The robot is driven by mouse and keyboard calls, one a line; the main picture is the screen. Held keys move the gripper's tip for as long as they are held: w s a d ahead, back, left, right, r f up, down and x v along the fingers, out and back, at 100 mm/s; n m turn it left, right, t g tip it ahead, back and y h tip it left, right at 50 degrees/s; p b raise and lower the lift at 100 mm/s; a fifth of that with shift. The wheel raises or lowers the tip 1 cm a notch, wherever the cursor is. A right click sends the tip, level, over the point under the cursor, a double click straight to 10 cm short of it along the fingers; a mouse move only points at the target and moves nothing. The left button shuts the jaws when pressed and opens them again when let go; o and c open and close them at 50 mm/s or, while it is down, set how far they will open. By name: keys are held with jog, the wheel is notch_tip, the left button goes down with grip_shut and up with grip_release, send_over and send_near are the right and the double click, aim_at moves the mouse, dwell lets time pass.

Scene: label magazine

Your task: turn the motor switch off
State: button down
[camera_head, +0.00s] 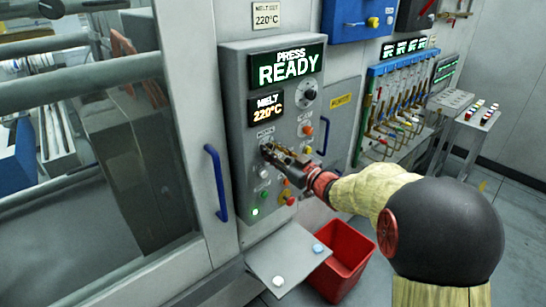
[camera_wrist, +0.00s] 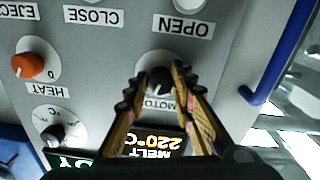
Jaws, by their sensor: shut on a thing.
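The motor switch (camera_wrist: 158,78) is a black rotary knob on a white round base, on the grey press panel (camera_head: 234,100). Its label, partly hidden by a finger, shows upside down in the wrist view. My gripper (camera_head: 268,150) reaches the panel from the right, below the melt display. In the wrist view my gripper (camera_wrist: 157,84) has its two fingertips on either side of the knob, shut on it. In the head view the gripper covers the knob. Which way its pointer stands cannot be told.
The orange heat knob (camera_wrist: 28,65) and the temperature dial (camera_wrist: 60,130) sit beside the motor switch. A blue handle (camera_head: 217,183) stands left; a red bin (camera_head: 345,260) is below.

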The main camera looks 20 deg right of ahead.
jog(key=n+b, duration=1)
jog(key=shift+f+n, duration=0.1)
jog(key=shift+n, duration=0.2)
jog(key=shift+b, duration=0.3)
jog(key=c, duration=1.5)
grip_release()
jog(key=v, duration=1.2)
jog(key=shift+d, duration=0.2)
